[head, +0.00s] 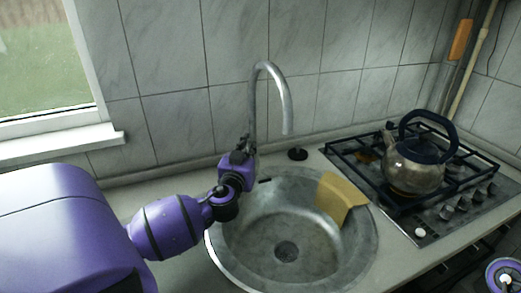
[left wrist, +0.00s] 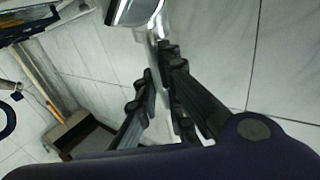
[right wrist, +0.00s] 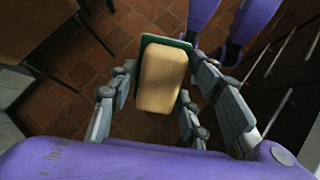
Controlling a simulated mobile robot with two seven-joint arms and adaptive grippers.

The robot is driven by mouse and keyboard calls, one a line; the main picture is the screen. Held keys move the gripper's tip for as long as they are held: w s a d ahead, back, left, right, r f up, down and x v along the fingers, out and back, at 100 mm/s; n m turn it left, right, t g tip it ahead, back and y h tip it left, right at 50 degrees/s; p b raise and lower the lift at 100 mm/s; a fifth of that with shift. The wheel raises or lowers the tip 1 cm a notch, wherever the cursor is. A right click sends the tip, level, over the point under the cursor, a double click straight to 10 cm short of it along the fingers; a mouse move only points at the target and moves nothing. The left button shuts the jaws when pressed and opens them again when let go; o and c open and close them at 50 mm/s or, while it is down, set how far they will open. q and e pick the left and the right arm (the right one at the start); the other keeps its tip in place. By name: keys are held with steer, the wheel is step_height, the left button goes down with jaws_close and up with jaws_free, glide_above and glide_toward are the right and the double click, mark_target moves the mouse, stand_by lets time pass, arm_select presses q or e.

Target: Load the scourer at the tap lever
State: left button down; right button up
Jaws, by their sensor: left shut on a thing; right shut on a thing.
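The chrome tap (head: 284,105) rises behind the sink (head: 222,262), its spout arching to the right. My left gripper (head: 249,144) is shut at the foot of the tap, on what appears to be its lever; the fingers hide the lever itself. In the left wrist view the fingers (left wrist: 160,66) close beside the chrome tap (left wrist: 135,10). The scourer (right wrist: 160,78), a yellow sponge with a green layer, shows in the right wrist view. My right gripper (right wrist: 158,88) is shut on it, one finger on each side, above the tiled floor. The head view does not show the scourer.
A yellow cloth (head: 338,198) hangs over the sink's right rim. A black plug (head: 297,154) lies behind the sink. A kettle (head: 415,170) stands on the gas hob (head: 375,150) at the right. The basin is empty. A chair (right wrist: 35,25) shows in the right wrist view.

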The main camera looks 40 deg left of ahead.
steer(key=shift+f, duration=0.1)
arm_select(q)
steer(key=f+b, duration=0.1)
steer(key=b, duration=0.2)
steer(key=shift+s+d+t, duration=0.25)
steer(key=shift+s+t, duration=0.15)
steer(key=shift+r+y+b, duration=0.25)
steer(key=shift+y+b, duration=0.05)
steer(key=shift+b, duration=0.1)
steer(key=shift+r, duration=0.2)
arm_select(e)
step_height(320, 180, down, 6)
steer(key=s, duration=0.1)
steer(key=shift+s+g, duration=0.3)
steer(key=shift+g, duration=0.1)
arm_select(q)
steer(key=c, duration=1.9)
jaws_free()
steer(key=shift+o, duration=0.2)
step_height(320, 180, up, 10)
steer(key=shift+r, duration=0.1)
